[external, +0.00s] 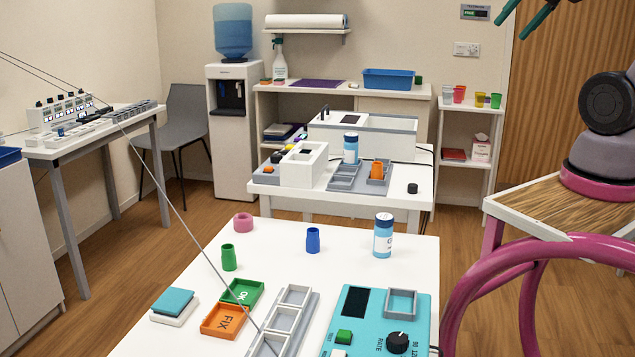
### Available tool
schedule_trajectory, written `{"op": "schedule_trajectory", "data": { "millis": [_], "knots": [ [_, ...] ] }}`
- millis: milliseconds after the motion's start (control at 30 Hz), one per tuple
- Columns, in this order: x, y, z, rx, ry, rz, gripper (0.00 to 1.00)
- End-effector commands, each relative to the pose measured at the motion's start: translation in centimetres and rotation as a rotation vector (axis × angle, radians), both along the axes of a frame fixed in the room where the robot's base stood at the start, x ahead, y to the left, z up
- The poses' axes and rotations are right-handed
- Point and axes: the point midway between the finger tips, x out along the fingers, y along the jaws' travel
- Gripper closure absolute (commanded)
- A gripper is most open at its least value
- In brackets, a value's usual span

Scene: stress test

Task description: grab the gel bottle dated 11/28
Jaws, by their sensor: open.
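Two bottles could be gel bottles, and no date is legible on either. One light-blue bottle (383,238) with a blue cap and pale label stands upright on the near white table. A similar bottle (351,149) stands upright on the table behind, by a grey tray. My gripper (510,30) shows only as two dark teal fingers at the top right edge. They are apart with nothing between them, high above and to the right of both bottles. The rest of the gripper is out of frame.
The near table (300,262) holds a blue cup (313,240), a green cup (229,257), a pink ring (243,221), green and orange trays, a grey rack (286,318) and a teal device (418,325). Bare tabletop surrounds the near bottle.

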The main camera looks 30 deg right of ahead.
Motion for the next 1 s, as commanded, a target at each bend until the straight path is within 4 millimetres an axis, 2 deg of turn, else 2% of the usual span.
{"op": "schedule_trajectory", "data": {
  "millis": [133,267,600,1000],
  "knots": [
    [0.4,0.5,-0.8,0.013,0.04,0.009,0.11],
    [1.3,2.1,-3.5,0.061,0.168,0.039,0.11],
    [2.7,8.7,-12.5,0.319,0.618,0.125,0.11],
    [3.3,16.1,-20.7,0.742,1.04,0.114,0.11]
  ]
}}
